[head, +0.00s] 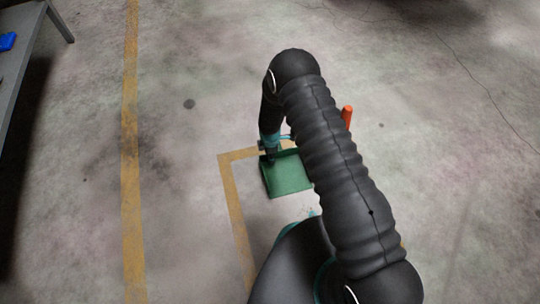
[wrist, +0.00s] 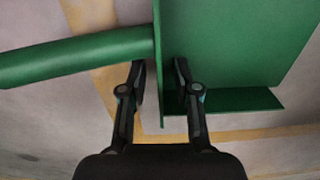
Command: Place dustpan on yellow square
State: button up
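The green dustpan (head: 288,177) is at the upper left corner of the yellow square outline (head: 236,212), its pan mostly inside the lines. It seems to rest on the floor. In the wrist view its pan (wrist: 225,45) fills the upper right and its round handle (wrist: 75,57) points left. My gripper (wrist: 160,72) is low at the dustpan, its two fingers apart on either side of the pan's back wall near the handle's base. A gap shows beside the left finger. In the head view my gripper (head: 268,152) is small and partly hidden, and my arm covers the square's right part.
A long yellow floor line (head: 130,160) runs down the left. A grey table (head: 22,60) with a blue item (head: 7,41) stands at the far left. The surrounding concrete floor is clear.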

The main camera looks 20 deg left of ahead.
notch_tip(320, 180, up, 12)
jog(key=shift+p, duration=0.3)
jog(key=shift+w+r, duration=0.15)
jog(key=w+d+r+m+t, duration=0.1)
jog(key=w+d+r+m, duration=0.15)
jog(key=r, duration=0.65)
jog(key=w+d+r+m, duration=0.2)
jog(key=d+r+m, duration=0.15)
jog(key=r, duration=0.65)
jog(key=s+d+r+m+t+y, duration=0.1)
jog(key=s+d+r+m, duration=0.15)
jog(key=d+r, duration=0.4)
jog(key=s+d+r+m+t, duration=0.1)
jog(key=d+r+m, duration=0.25)
jog(key=r, duration=0.55)
jog(key=s+d+r+m+t, duration=0.1)
jog(key=s+d+r+m, duration=0.4)
jog(key=s+d+r, duration=0.5)
jog(key=s+d+r+m+t, duration=0.1)
jog(key=s+d+r+m, duration=0.1)
jog(key=s, duration=0.4)
jog(key=s+d+r+m, duration=0.2)
jog(key=s+d+m, duration=0.2)
jog(key=s+m, duration=0.1)
jog(key=shift+s+r+t+h, duration=0.2)
jog(key=shift+s+t+h, duration=0.2)
jog(key=shift+s, duration=0.35)
